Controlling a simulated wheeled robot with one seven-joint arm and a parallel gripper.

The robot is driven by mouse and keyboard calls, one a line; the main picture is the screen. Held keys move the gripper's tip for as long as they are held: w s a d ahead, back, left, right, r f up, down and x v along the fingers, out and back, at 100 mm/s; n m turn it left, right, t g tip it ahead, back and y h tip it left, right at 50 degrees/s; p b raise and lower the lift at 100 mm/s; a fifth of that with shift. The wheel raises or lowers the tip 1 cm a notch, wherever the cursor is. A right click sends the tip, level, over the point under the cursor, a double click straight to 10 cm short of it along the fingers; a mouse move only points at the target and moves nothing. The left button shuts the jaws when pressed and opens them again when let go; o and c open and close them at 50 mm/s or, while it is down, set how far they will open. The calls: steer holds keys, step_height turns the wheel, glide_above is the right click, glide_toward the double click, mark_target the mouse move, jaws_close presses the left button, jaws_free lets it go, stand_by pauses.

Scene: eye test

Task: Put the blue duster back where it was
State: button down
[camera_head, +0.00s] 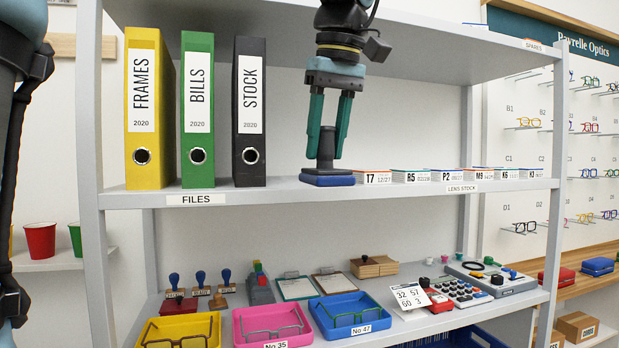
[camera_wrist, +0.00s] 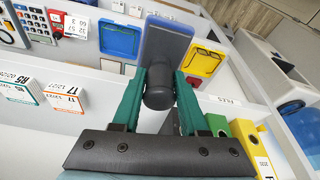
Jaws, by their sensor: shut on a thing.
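The blue duster (camera_head: 327,180) has a flat blue pad with a dark grey base and an upright dark handle. My gripper (camera_head: 328,135) points down and its green fingers are shut on the handle. In the head view the pad is at the front edge of the middle shelf (camera_head: 283,190), between the black STOCK binder and the T7 box. I cannot tell whether the pad touches the shelf. In the wrist view the duster (camera_wrist: 168,42) shows beyond my fingers (camera_wrist: 158,92), its handle between them.
Yellow, green and black binders (camera_head: 250,110) stand left of the duster. Small lens boxes (camera_head: 376,176) line the shelf to its right. The shelf above (camera_head: 440,45) is close over my gripper. Below are stamps, clipboards, a calculator and yellow, pink and blue trays (camera_head: 350,312).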

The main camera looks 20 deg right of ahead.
steer(key=w+d+p, duration=0.1)
steer(key=w, duration=0.3)
steer(key=w+d+p, duration=0.1)
steer(key=w+d, duration=0.1)
steer(key=w, duration=0.2)
steer(key=w+d+p, duration=0.1)
steer(key=w+p, duration=0.1)
steer(key=w, duration=0.2)
steer(key=shift+w+d+r, duration=0.1)
steer(key=shift+d, duration=0.15)
steer(key=shift+w+d+f+p, duration=0.15)
steer(key=shift+w+d+p, duration=0.2)
steer(key=shift+w, duration=0.4)
steer(key=shift+w+d+f+p, duration=0.2)
steer(key=shift+w+p, duration=0.15)
steer(key=shift+w, duration=0.4)
steer(key=shift+w+d+f+p, duration=0.15)
steer(key=shift+w+d+p, duration=0.2)
steer(key=shift+w, duration=0.4)
steer(key=shift+f, duration=0.4)
steer(key=shift+a+f, duration=0.1)
steer(key=shift+c, duration=2.2)
jaws_free()
